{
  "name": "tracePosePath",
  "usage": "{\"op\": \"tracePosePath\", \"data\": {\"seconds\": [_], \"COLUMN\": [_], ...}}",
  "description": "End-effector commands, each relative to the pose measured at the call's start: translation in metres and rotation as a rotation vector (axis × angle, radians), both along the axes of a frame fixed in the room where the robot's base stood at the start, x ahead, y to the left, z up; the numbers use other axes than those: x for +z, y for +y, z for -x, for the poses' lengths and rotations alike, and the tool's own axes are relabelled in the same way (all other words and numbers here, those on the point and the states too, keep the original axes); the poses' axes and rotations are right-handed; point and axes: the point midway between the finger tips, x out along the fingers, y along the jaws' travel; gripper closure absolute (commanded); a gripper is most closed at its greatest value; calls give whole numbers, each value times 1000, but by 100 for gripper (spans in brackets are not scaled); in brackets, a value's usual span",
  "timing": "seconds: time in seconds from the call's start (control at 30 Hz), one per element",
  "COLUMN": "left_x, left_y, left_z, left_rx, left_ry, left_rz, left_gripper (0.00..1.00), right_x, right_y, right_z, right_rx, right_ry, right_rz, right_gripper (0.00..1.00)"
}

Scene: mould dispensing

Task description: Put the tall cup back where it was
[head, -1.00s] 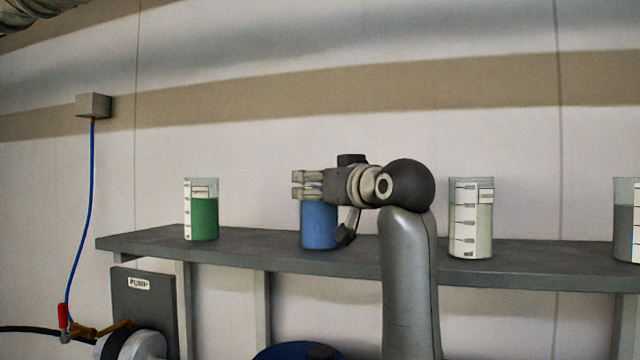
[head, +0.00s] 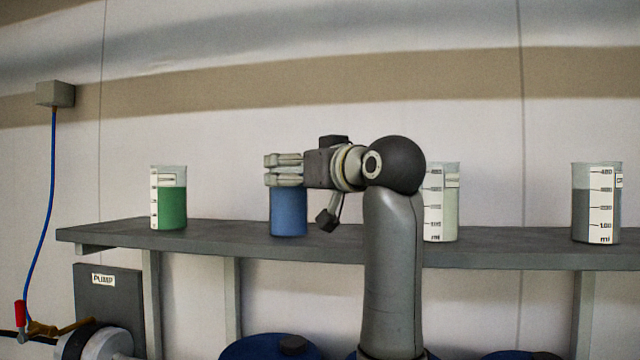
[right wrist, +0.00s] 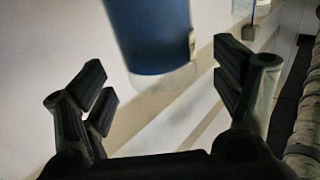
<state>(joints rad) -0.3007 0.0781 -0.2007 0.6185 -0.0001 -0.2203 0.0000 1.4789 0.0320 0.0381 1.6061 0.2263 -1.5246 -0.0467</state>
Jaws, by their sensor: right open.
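Four-sided comparison aside, a blue-filled cup (head: 289,212) stands upright on the grey shelf (head: 330,244). My open right gripper (head: 283,170) is level with its upper part, and its fingers and wrist hide the rim. In the right wrist view the blue cup (right wrist: 152,38) shows beyond the spread fingers of the gripper (right wrist: 165,95), with no finger visibly touching it. A green-filled cup (head: 172,205), a pale-filled cup (head: 443,208) partly behind my arm, and a grey-filled cup (head: 588,212) stand along the shelf. I cannot tell which is the task's tall cup. My left gripper is out of view.
A pump box (head: 109,305) sits below the shelf's left end. A blue hose (head: 47,200) hangs from a wall box (head: 55,94). Blue drum tops (head: 262,347) show below the shelf. The shelf between the pale and grey cups is clear.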

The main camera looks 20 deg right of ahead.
Motion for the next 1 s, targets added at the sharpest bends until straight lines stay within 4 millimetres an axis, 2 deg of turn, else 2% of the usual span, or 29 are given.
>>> {"op": "tracePosePath", "data": {"seconds": [0.03,0.1,0.4,0.6,1.0], "left_x": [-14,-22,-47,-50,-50], "left_y": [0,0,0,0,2], "left_z": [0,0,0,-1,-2], "left_rx": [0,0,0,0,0], "left_ry": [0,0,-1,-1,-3], "left_rz": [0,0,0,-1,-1], "left_gripper": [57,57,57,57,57], "right_x": [-5,-5,-2,-1,0], "right_y": [-2,-5,-13,-15,-15], "right_z": [11,25,70,80,81], "right_rx": [-1,0,0,0,0], "right_ry": [-6,-7,-4,0,0], "right_rz": [1,1,0,0,0], "right_gripper": [15,15,15,15,15]}}
